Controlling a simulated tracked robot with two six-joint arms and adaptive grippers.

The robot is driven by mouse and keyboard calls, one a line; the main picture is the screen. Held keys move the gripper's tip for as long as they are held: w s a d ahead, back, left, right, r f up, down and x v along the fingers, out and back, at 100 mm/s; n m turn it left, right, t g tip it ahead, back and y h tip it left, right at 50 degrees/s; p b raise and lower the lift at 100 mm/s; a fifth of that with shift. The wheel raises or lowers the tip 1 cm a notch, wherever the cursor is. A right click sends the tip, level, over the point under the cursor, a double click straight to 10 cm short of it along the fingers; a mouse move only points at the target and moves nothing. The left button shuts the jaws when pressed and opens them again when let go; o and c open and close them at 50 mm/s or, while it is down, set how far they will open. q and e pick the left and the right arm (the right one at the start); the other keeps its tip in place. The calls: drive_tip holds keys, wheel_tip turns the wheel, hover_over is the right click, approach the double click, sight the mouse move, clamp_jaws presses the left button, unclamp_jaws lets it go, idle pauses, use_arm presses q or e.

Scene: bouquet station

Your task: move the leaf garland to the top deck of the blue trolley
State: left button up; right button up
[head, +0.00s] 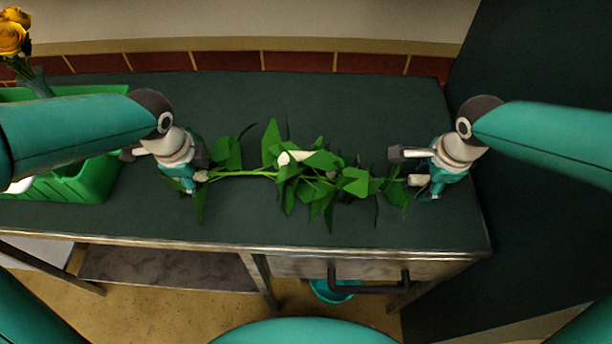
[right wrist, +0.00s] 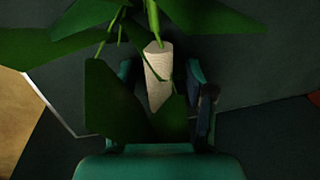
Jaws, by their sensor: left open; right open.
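I see no blue trolley in either view.
A green crate (head: 88,182) stands at the counter's left end, with yellow roses (head: 12,36) behind it. The dark counter (head: 330,100) is clear behind the garland. A drawer with a dark handle (head: 370,290) is at the front, with a teal container (head: 332,292) below.

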use_arm(q)
clamp_jaws()
use_arm(e)
clamp_jaws()
